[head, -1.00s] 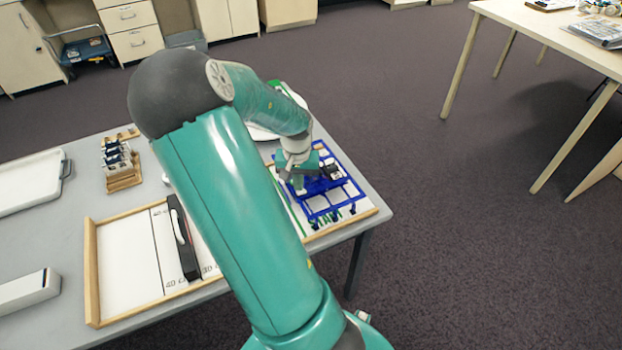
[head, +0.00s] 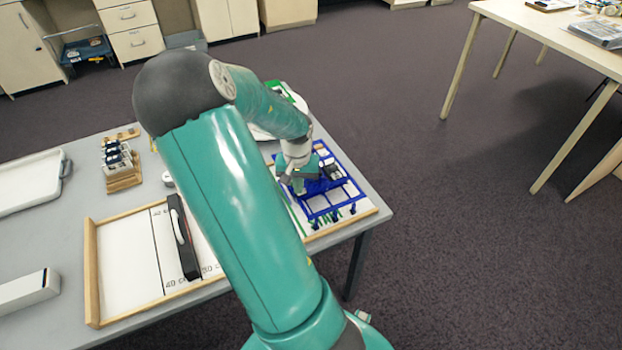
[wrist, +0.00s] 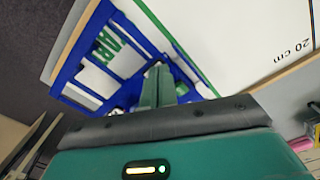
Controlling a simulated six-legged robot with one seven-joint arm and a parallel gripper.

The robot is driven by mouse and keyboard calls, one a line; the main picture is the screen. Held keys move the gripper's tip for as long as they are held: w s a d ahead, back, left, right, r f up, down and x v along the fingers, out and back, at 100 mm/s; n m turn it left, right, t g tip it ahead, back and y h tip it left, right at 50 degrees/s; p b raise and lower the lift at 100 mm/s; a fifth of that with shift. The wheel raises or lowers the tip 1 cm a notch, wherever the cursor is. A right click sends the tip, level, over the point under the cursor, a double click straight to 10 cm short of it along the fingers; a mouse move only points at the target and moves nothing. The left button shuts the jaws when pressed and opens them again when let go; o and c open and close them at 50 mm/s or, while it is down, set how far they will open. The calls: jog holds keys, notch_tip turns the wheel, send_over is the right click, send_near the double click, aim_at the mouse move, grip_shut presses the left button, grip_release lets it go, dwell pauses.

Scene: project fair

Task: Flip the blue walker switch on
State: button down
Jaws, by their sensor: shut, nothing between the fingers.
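The blue walker (head: 333,186) stands at the right end of the wooden-edged track board, over the green START lettering. It has an open blue frame with legs, and a dark and white part is mounted on it. My gripper (head: 301,186) is down at the walker's left side. In the wrist view the two green fingers of my gripper (wrist: 158,86) are together with nothing between them, over the blue frame (wrist: 70,72) of the walker. The switch cannot be made out; the fingers and the frame may hide it.
The track board (head: 130,262) has distance marks and a black bar with a white handle (head: 183,240). A wooden rack (head: 122,165) with small parts stands behind it. A white tray (head: 28,184) and a white box (head: 28,291) lie at left. Another table (head: 560,35) stands at right.

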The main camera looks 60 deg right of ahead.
jog(key=shift+r, duration=3.45)
jog(key=w+a+r+n+t+y, duration=0.1)
jog(key=w+a+r+n, duration=0.15)
jog(key=a, duration=0.45)
jog(key=w+a+r+n+t, duration=0.1)
jog(key=a+r, duration=0.3)
jog(key=a, duration=0.2)
jog(key=w+a+r+n+t+y, duration=0.1)
jog(key=w+a+r+n, duration=0.15)
jog(key=a, duration=0.45)
jog(key=s+a+r+n+t+h, duration=0.1)
jog(key=s+a+r+n, duration=0.2)
jog(key=a, duration=0.5)
jog(key=s+a+r+n+t+h, duration=0.1)
jog(key=s+a+r+n, duration=0.2)
jog(key=s+a+r, duration=0.2)
notch_tip(320, 180, up, 2)
jog(key=a, duration=0.3)
jog(key=shift+s+t, duration=0.3)
jog(key=shift+s, duration=0.1)
